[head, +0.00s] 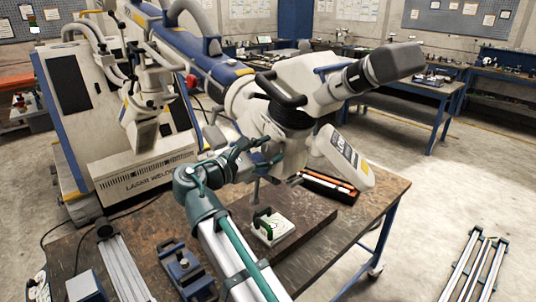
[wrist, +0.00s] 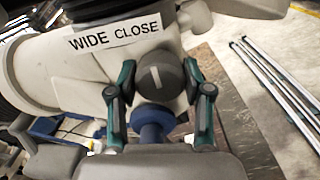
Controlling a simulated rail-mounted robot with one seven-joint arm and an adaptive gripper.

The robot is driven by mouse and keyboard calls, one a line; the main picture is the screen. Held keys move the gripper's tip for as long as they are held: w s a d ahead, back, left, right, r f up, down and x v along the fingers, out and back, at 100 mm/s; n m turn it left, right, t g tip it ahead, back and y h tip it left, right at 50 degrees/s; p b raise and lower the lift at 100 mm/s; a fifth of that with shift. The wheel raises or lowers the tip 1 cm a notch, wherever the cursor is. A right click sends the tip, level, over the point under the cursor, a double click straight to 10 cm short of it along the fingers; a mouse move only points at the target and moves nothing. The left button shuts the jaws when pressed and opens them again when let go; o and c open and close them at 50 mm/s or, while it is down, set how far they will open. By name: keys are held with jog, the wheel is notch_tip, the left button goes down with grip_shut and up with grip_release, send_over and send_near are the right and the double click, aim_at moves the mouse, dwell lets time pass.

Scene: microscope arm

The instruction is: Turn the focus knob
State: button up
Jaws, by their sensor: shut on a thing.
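The microscope head (head: 315,80) is a white and grey body with black handles and a dark eyepiece end, hanging over the workbench. In the wrist view, the focus knob (wrist: 157,77) is a dark round knob with a white index line, tilted slightly from upright. In the head view my gripper (head: 262,160) is under the microscope head, and the knob is hidden there.
The workbench (head: 340,228) holds a small white plate with a green handle (head: 270,228), an orange-and-black tray (head: 328,187) and blue fixtures (head: 183,266). A white laser welder (head: 140,175) stands behind left. Metal rails (head: 473,270) lie right; the floor between is clear.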

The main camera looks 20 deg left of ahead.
jog(key=shift+m+b, duration=0.5)
jog(key=shift+m, duration=0.7)
jog(key=o, duration=1.1)
jog(key=shift+o, duration=0.2)
jog(key=v, duration=1.2)
